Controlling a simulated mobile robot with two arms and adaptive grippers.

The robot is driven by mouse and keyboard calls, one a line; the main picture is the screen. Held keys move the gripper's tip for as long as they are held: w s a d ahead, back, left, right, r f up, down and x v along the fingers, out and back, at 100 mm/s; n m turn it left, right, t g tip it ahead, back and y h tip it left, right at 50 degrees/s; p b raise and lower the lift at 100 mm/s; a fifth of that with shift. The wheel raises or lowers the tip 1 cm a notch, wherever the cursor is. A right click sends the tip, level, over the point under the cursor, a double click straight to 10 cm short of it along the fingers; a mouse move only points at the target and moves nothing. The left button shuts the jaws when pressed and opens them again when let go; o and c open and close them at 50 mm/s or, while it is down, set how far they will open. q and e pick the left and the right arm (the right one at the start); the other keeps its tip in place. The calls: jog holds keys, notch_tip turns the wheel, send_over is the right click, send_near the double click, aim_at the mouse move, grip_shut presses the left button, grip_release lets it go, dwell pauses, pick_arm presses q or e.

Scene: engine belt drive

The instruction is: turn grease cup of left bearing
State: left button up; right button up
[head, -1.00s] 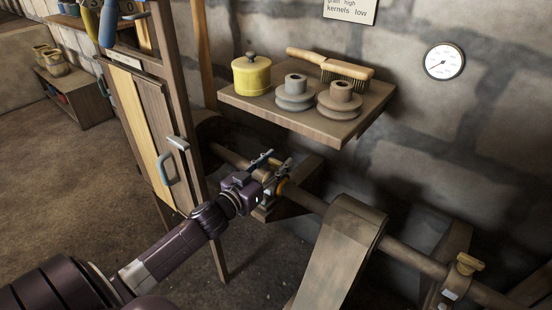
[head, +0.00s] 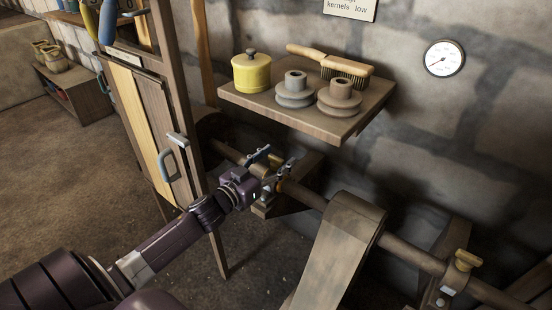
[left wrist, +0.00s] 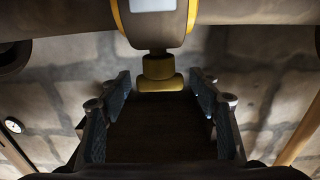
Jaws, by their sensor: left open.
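The left bearing (left wrist: 155,22) sits on the shaft, with yellow edging and a pale plate in the left wrist view. Its grease cup (left wrist: 160,75) is a short yellow-brown cap on a stem. My left gripper (head: 276,162) is open at this bearing in the head view and hides most of it. In the left wrist view the two padded fingers of my left gripper (left wrist: 160,98) stand on either side of the cup, near their tips. Gaps show on both sides, so neither finger touches it. My right gripper is not in view.
A shelf (head: 240,98) above holds a yellow pot (head: 251,74), two pulleys and a brush (head: 345,66). A belt pulley (head: 352,215) is right of my gripper. Another grease cup (head: 467,259) tops the far-right bearing. A wooden cabinet (head: 150,130) stands left.

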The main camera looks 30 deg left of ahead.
pick_arm(q)
jog(key=s+a, duration=0.1)
jog(key=s, duration=1.1)
jog(key=shift+a, duration=0.1)
dwell(0.4)
